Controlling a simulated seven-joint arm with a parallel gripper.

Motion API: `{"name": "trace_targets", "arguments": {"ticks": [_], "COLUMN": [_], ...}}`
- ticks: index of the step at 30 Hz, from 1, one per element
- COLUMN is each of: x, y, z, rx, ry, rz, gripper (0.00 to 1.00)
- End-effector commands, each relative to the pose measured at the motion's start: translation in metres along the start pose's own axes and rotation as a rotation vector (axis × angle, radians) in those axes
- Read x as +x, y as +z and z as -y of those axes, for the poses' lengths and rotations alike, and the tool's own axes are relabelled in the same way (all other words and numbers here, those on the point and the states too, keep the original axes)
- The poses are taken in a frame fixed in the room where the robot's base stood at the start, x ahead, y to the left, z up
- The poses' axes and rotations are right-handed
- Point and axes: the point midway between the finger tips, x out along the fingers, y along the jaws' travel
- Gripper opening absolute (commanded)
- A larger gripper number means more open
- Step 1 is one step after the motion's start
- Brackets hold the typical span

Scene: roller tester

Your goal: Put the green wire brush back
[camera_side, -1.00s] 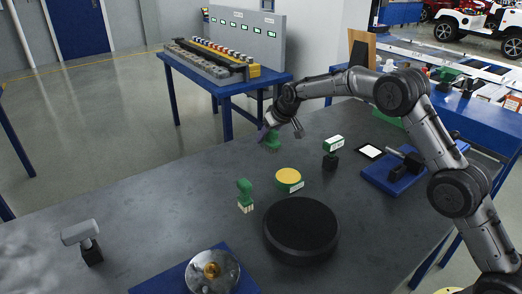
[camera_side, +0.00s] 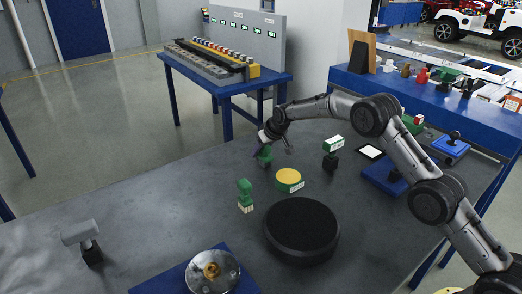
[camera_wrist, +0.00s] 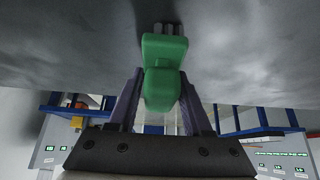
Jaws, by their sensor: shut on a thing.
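My gripper (camera_side: 262,143) is shut on a green wire brush (camera_side: 264,158) at the far part of the dark table. In the wrist view the brush (camera_wrist: 163,75) sits between the two fingers (camera_wrist: 160,98), with its grey bristles pointing at the tabletop. I cannot tell whether the bristles touch the table. A second green brush (camera_side: 245,191) with pale bristles stands upright on the table, nearer the camera and apart from my gripper.
A yellow-topped green round tin (camera_side: 288,178), a black disc (camera_side: 301,229) and a green-and-white block on a black stand (camera_side: 331,158) are to the right. A metal disc on a blue base (camera_side: 213,274) is in front. A grey hammer-shaped tool (camera_side: 81,235) stands left. The table's left middle is clear.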

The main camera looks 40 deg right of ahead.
Motion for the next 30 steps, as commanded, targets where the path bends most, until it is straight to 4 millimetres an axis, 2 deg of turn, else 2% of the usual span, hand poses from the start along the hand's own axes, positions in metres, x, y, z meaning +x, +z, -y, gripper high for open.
{"name": "trace_targets", "arguments": {"ticks": [3, 4, 8, 9, 20, 25, 30], "x": [0.002, 0.002, 0.002, 0.002, -0.002, -0.023, -0.056], "y": [0.001, 0.001, 0.001, 0.001, -0.001, -0.001, -0.002], "z": [0.000, 0.000, 0.000, 0.000, 0.000, 0.000, 0.000], "rx": [0.000, 0.000, 0.000, 0.000, 0.000, 0.000, 0.000], "ry": [0.000, 0.000, 0.000, 0.000, 0.000, 0.000, 0.000], "rz": [-0.001, 0.000, 0.000, 0.000, -0.001, -0.001, -0.003], "gripper": [0.00, 0.53, 0.77, 0.80, 0.80, 0.80, 0.80]}}
